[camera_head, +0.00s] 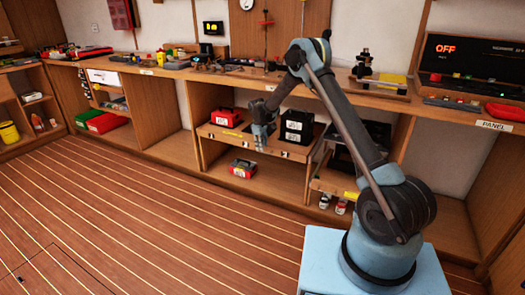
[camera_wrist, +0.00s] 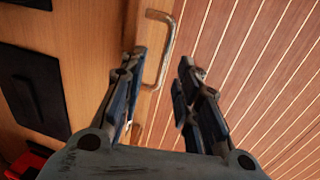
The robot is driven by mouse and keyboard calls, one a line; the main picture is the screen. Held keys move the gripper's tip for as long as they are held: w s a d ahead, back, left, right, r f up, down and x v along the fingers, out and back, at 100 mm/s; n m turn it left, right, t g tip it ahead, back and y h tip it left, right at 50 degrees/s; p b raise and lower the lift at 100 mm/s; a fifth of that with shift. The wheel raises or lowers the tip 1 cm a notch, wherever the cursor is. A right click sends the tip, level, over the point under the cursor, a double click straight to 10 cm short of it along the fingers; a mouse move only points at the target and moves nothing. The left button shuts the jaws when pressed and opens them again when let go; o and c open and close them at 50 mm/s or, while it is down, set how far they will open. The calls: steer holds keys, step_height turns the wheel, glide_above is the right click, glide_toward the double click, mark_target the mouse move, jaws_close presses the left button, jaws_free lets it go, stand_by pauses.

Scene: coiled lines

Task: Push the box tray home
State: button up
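The wooden box tray (camera_head: 222,134) stands pulled out from under the bench, with a red box (camera_head: 226,117) and a black box (camera_head: 297,127) on it. My gripper (camera_head: 262,143) is at the tray's front, pointing down. In the wrist view my gripper (camera_wrist: 161,62) is open, its fingers apart. A metal bar handle (camera_wrist: 168,32) on the tray's wooden edge (camera_wrist: 112,22) shows between and beyond the fingertips. I cannot tell whether a finger touches it. Dark boxes on the tray show at the left of the wrist view.
A red toolbox (camera_head: 243,168) sits on the shelf below the tray. Small bottles (camera_head: 324,201) stand on the low shelf to the right. The benchtop above holds tools and a stand (camera_head: 376,78). The striped floor (camera_head: 150,220) in front is clear.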

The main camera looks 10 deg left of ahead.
step_height(320, 180, up, 8)
steer(key=s, duration=0.1)
steer(key=shift+s+a, duration=0.2)
steer(key=shift+r, duration=0.1)
steer(key=s+d+r+m, duration=0.2)
steer(key=d+r, duration=0.5)
steer(key=d, duration=0.1)
steer(key=s+d+r+m, duration=0.1)
steer(key=s+d+r, duration=0.2)
steer(key=d+r, duration=0.5)
steer(key=s+d+r+m, duration=0.2)
steer(key=s+d+r, duration=0.35)
steer(key=d, duration=0.25)
steer(key=s+d+r+m, duration=0.2)
steer(key=s+d+r, duration=0.2)
steer(key=s+d, duration=0.4)
steer(key=s+d+m, duration=0.4)
steer(key=s+d, duration=0.8)
steer(key=s, duration=0.3)
steer(key=s+d+f+m, duration=0.2)
steer(key=s+f, duration=0.3)
steer(key=s, duration=0.4)
steer(key=s+d+f+m, duration=0.2)
steer(key=s+d+f, duration=0.2)
steer(key=s, duration=0.4)
steer(key=shift+s+d+f, duration=0.25)
steer(key=shift+s+f, duration=0.15)
steer(key=shift+f, duration=0.4)
